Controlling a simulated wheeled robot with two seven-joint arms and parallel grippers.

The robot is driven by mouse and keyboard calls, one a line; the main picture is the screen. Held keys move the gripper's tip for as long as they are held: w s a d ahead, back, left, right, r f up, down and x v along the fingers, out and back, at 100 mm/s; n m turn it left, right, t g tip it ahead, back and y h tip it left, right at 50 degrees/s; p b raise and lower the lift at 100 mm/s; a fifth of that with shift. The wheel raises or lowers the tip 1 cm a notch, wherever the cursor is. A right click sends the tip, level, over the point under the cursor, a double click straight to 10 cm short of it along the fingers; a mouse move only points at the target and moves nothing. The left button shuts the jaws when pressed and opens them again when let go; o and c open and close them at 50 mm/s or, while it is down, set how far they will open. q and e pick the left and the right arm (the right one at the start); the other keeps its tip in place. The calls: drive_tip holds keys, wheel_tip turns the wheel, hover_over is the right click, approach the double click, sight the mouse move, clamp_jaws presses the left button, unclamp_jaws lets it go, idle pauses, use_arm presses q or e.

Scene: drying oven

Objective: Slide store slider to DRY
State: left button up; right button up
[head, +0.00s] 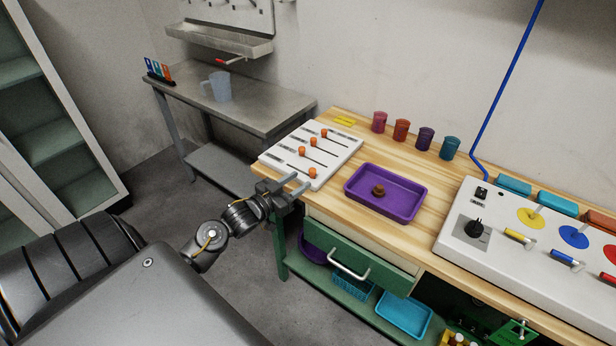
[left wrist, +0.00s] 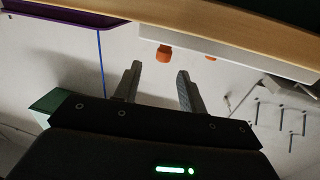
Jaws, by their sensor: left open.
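The white slider panel (head: 338,153) lies at the left end of the wooden bench. It has several dark slots, each with an orange knob; the nearest knob (head: 312,173) sits by the front edge. The labels are too small to read, so I cannot tell which slider is store or where DRY is. My left gripper (head: 296,183) is open and empty at the panel's front left edge, close to the nearest knob. In the left wrist view, an orange knob (left wrist: 164,53) shows beyond the gap between the open fingers (left wrist: 158,76), apart from them. My right gripper is not in view.
A purple tray (head: 352,196) with a brown object stands right of the panel. Several coloured cups (head: 401,130) line the back. A white control box (head: 456,232) is at the right.

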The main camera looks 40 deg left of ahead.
use_arm(q)
drive_tip(key=s, duration=0.3)
drive_tip(key=shift+s+a, duration=0.2)
drive_tip(key=shift+s, duration=0.05)
idle(0.4)
